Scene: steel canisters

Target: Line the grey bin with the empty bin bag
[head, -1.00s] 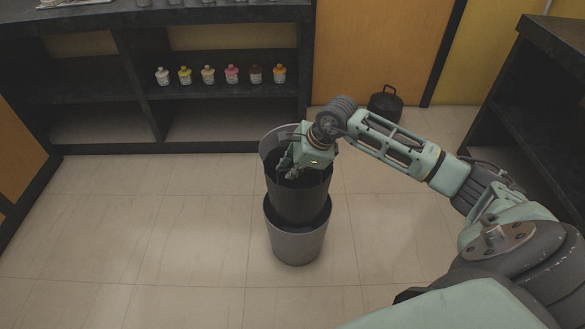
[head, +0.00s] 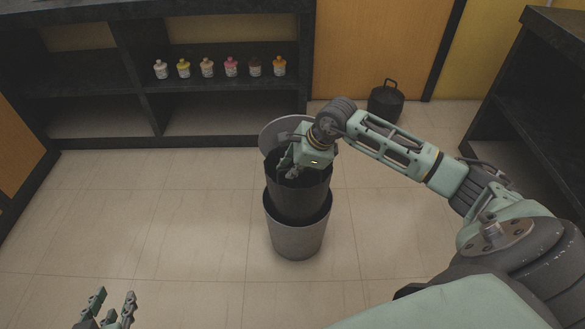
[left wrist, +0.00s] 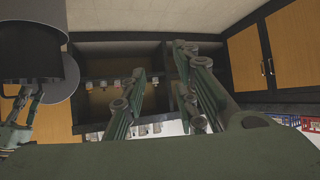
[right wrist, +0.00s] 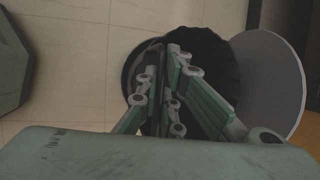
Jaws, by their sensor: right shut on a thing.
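The grey bin (head: 297,242) stands on the tiled floor in the middle of the head view. The black bin bag (head: 298,203) hangs upright and open-mouthed over it, its lower end at the bin's mouth; how deep it sits is hidden. My right gripper (head: 291,172) is shut on the bag's rim; the dark bag (right wrist: 212,55) shows beside its fingers in the right wrist view. A grey lid-like disc (head: 283,128) shows behind the bag and also in the right wrist view (right wrist: 272,85). My left gripper (head: 113,296) is open and empty at the lower left.
A dark shelf unit (head: 150,88) with several small coloured bottles (head: 231,67) stands at the back. A black canister (head: 386,104) with a handle stands by the back wall. Dark shelving (head: 535,100) is at the right. The floor left of the bin is clear.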

